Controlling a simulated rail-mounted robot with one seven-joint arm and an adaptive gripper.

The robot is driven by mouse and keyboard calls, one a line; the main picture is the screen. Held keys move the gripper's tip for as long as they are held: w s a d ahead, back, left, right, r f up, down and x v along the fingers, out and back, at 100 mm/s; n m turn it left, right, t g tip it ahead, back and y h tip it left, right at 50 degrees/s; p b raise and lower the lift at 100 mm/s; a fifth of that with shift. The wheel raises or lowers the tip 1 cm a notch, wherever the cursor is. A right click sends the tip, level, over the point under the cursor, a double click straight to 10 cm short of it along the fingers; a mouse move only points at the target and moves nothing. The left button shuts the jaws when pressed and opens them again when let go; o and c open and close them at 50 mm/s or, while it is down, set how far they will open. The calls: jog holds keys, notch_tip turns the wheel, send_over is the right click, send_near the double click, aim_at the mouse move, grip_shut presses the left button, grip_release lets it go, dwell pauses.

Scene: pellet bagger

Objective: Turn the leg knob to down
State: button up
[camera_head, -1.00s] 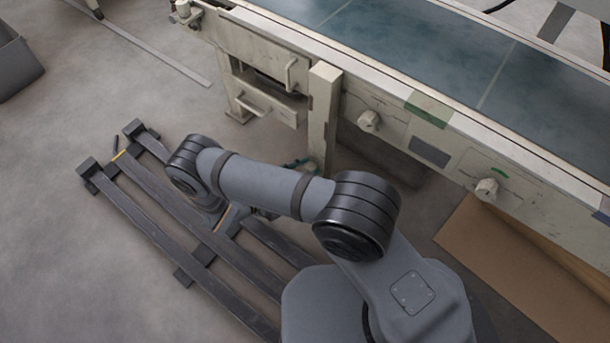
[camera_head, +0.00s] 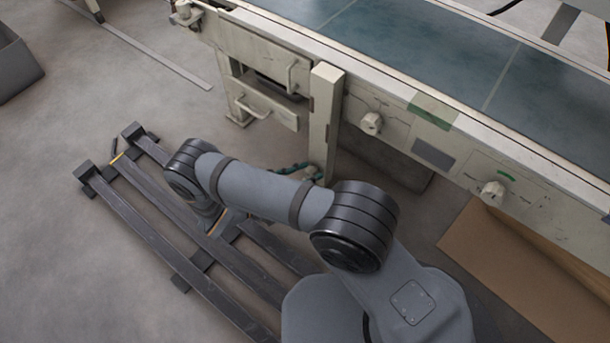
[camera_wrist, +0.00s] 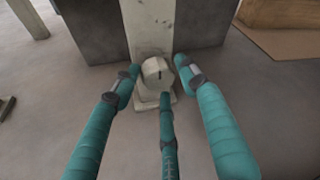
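The leg knob (camera_wrist: 156,76) is a pale round knob with a short dark mark on its face. It sits low on the front of a cream leg (camera_wrist: 149,28) in the wrist view. My gripper (camera_wrist: 159,77) has three teal fingers spread around the knob, one left, one right and one below. The side fingertips appear apart from the knob; I cannot tell whether the lower one touches it. In the head view the leg (camera_head: 324,115) stands under the conveyor frame, and the leg knob is not clearly seen there. Only a bit of teal finger shows by its foot.
Two other pale knobs, a left one (camera_head: 371,123) and a right one (camera_head: 492,193), are on the conveyor's side panel. A dark slatted rack (camera_head: 150,225) lies on the floor under my arm. Brown cardboard (camera_head: 520,270) lies right. A drawer unit (camera_head: 262,100) stands left of the leg.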

jog(key=shift+o, duration=1.4)
jog(key=shift+d, duration=0.1)
jog(key=shift+r, duration=0.1)
jog(key=shift+s+a, duration=0.15)
jog(key=shift+a, duration=0.25)
jog(key=v, duration=1.1)
jog(key=shift+s+r, duration=0.1)
jog(key=x, duration=1.1)
jog(key=shift+w+d, duration=0.2)
jog(key=shift+d, duration=0.05)
jog(key=shift+w+d, duration=0.15)
jog(key=shift+p, duration=0.3)
